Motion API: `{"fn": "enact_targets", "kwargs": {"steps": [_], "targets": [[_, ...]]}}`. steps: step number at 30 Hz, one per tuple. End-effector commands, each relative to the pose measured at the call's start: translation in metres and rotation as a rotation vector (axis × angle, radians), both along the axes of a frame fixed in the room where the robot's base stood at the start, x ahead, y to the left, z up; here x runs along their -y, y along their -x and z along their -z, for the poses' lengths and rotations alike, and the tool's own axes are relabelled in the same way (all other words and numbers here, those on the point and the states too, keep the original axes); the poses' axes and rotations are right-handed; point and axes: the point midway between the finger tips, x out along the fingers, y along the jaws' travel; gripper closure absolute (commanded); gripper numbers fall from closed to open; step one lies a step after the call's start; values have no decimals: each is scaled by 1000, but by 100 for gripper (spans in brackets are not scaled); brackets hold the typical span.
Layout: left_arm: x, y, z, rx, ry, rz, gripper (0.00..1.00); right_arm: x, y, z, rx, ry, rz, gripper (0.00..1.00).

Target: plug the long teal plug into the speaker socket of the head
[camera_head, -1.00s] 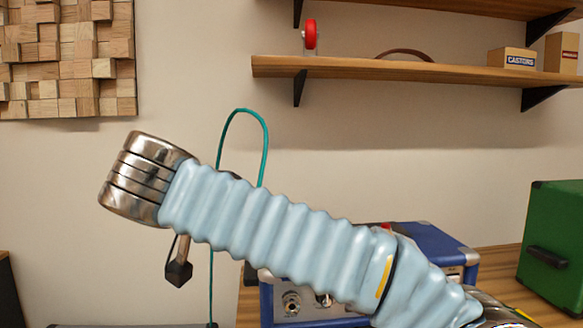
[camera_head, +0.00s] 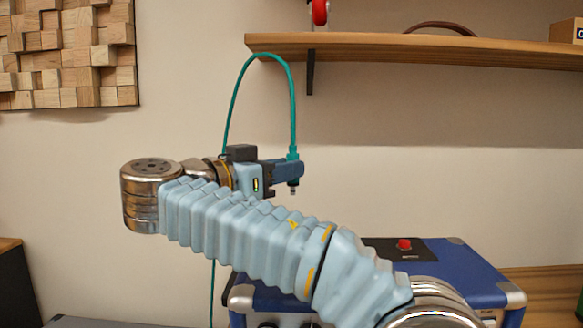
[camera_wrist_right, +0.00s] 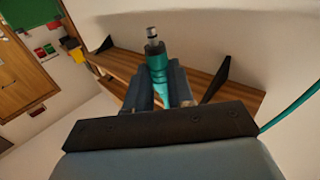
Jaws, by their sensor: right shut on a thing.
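My right gripper (camera_head: 288,170) is shut on the long teal plug (camera_head: 293,155), up in the air above and left of the blue head. The plug is upright, its metal tip pointing down and its teal cable (camera_head: 292,95) looping up and over to the left. In the right wrist view the plug (camera_wrist_right: 158,68) sits between both fingers, its metal tip past the fingertips. The blue head (camera_head: 470,268), with a red button on top, stands at the lower right. My right arm covers much of it; I cannot make out the speaker socket. My left gripper is not in view.
A wooden shelf (camera_head: 420,45) on the wall runs behind and above the gripper. A wooden surface (camera_head: 550,290) shows to the right of the head. A wood-block panel (camera_head: 65,60) hangs at the upper left. The air around the plug is clear.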

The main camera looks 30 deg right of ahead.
Motion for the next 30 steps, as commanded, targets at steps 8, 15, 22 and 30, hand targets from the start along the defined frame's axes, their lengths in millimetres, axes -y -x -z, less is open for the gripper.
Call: {"fn": "enact_targets", "kwargs": {"steps": [8,15,22,30], "targets": [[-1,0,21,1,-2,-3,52,0,0,25,-2,-1,0,100],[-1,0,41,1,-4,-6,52,0,0,49,-1,-2,0,100],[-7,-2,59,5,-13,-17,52,0,0,72,-2,-1,0,100],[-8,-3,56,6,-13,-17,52,0,0,70,-1,-2,0,100]]}}
